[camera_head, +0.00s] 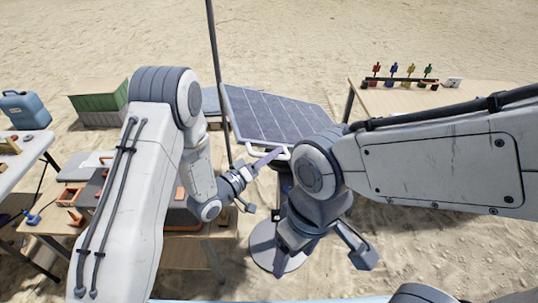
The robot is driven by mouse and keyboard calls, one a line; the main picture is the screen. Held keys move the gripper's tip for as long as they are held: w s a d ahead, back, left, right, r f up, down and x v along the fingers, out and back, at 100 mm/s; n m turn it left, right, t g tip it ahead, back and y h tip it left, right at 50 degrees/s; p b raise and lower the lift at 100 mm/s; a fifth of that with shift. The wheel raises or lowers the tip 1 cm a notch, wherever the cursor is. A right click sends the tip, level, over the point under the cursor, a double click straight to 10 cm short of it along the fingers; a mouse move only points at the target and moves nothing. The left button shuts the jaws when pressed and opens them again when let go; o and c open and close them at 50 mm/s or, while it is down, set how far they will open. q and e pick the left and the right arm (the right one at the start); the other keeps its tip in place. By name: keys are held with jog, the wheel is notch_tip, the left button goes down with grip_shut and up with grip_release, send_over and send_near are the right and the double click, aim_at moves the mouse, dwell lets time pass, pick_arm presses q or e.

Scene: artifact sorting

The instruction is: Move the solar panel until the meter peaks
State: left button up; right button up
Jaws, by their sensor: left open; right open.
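The solar panel (272,113) is a tilted dark blue-grey gridded sheet in the middle of the head view. It has a pale tubular handle (283,150) along its near edge and stands above a round grey base (264,243), partly hidden by my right arm. My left gripper (260,182) is open, with one finger overlapping the handle in the picture; whether it touches cannot be told. My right gripper (324,252) is open and empty, pointing down in front of the base. I cannot make out a meter or its reading.
A wooden table (400,99) at the back right holds several coloured figures (394,72). A cluttered wooden table (52,214) is at the left, partly behind my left arm. A blue jerrycan (25,110) and green crate (100,106) are at the far left. A thin pole (213,45) rises left of the panel.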

pick_arm(q)
grip_shut()
dwell(0.8)
dwell(0.5)
